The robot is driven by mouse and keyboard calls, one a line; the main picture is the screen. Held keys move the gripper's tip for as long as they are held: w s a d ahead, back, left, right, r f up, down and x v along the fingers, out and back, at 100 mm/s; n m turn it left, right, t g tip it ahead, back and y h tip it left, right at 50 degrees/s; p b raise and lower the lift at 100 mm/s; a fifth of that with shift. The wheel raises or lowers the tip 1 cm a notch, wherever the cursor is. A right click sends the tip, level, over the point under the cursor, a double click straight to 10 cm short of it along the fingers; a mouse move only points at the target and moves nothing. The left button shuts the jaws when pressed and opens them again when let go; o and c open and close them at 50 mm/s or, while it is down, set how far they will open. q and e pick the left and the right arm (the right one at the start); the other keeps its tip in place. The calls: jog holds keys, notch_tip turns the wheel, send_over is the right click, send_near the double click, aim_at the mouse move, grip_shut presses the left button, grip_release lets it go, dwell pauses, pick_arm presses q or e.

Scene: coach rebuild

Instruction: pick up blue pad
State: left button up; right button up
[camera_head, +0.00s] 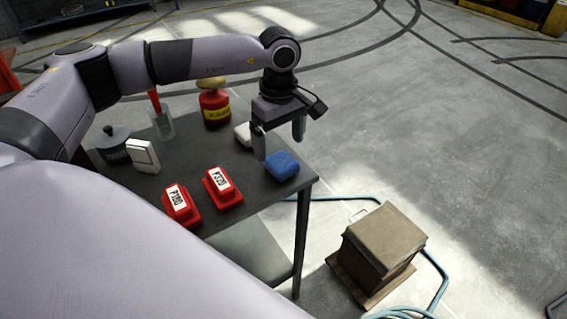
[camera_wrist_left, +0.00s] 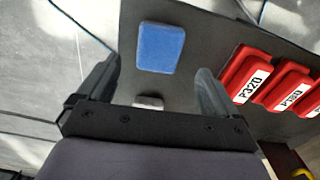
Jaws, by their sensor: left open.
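The blue pad (camera_head: 282,166) lies flat near the right corner of the dark table (camera_head: 229,222). My left gripper (camera_head: 279,143) is open above the table, just behind the pad in the head view, with nothing between its fingers. In the left wrist view the blue pad (camera_wrist_left: 160,47) lies ahead of the two open fingertips (camera_wrist_left: 160,75), roughly centred between them and apart from them. A white pad (camera_head: 242,135) is partly hidden behind the gripper; its edge also shows between the fingers in the wrist view (camera_wrist_left: 148,102). My right gripper is not in view.
A red bottle (camera_head: 215,108), a clear cup (camera_head: 162,126), a dark pot (camera_head: 113,145) and a white box (camera_head: 143,156) stand farther left. A brown box (camera_head: 383,238) is on the floor.

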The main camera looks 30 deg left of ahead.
aim_at(280, 159)
pick_arm(q)
notch_tip(280, 159, down, 4)
jog(key=shift+f, duration=0.2)
jog(key=shift+w, duration=0.1)
jog(key=c, duration=1.1)
jog(key=shift+r, duration=0.1)
notch_tip(280, 159, up, 20)
jog(key=shift+f, duration=0.1)
jog(key=o, duration=0.3)
jog(key=shift+c, duration=1.2)
